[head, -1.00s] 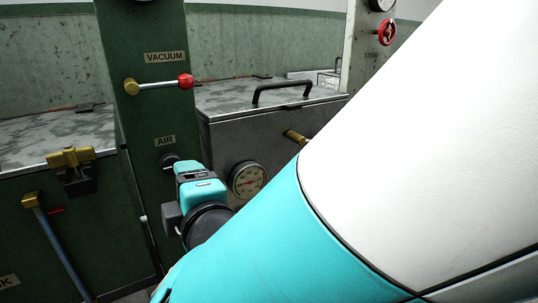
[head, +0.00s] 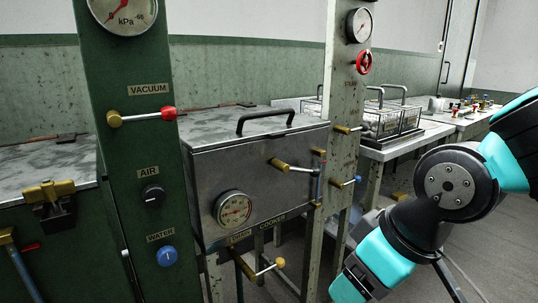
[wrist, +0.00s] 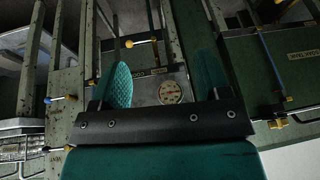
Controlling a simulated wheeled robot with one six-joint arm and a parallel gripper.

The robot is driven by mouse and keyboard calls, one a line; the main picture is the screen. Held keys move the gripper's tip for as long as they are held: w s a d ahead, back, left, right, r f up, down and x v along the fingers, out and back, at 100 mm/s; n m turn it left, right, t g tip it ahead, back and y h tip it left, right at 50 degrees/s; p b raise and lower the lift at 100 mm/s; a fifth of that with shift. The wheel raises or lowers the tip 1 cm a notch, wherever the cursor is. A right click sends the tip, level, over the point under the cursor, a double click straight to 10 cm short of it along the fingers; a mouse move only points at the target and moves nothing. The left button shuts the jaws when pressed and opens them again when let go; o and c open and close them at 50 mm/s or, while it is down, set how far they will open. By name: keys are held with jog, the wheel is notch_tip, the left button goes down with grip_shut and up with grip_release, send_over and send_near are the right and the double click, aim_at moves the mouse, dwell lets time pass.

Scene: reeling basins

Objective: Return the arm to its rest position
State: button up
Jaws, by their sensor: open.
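My arm (head: 455,185) shows at the right of the head view, folded, with a black joint and teal covers, in front of the floor and the bench. In the head view my gripper's fingertips cannot be made out. In the wrist view my gripper (wrist: 163,82) has its two teal fingers apart, with nothing between them. Behind them is the metal cooker with its round gauge (wrist: 171,92), which I see past the fingers and apart from them.
A green post carries a red-tipped vacuum lever (head: 142,117), a black air knob (head: 152,195) and a blue water knob (head: 167,256). The steel cooker (head: 215,165) has protruding brass-ended levers. Wire baskets (head: 398,122) stand on a bench behind. Open floor (head: 470,265) lies at right.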

jog(key=s+d+r+m+g, duration=0.1)
jog(key=s+d+g, duration=0.15)
jog(key=s, duration=0.35)
notch_tip(320, 180, up, 23)
jog(key=s+p, duration=0.1)
jog(key=p, duration=2.1)
jog(key=shift+s+d+f+y, duration=0.15)
jog(key=shift+s+y, duration=0.15)
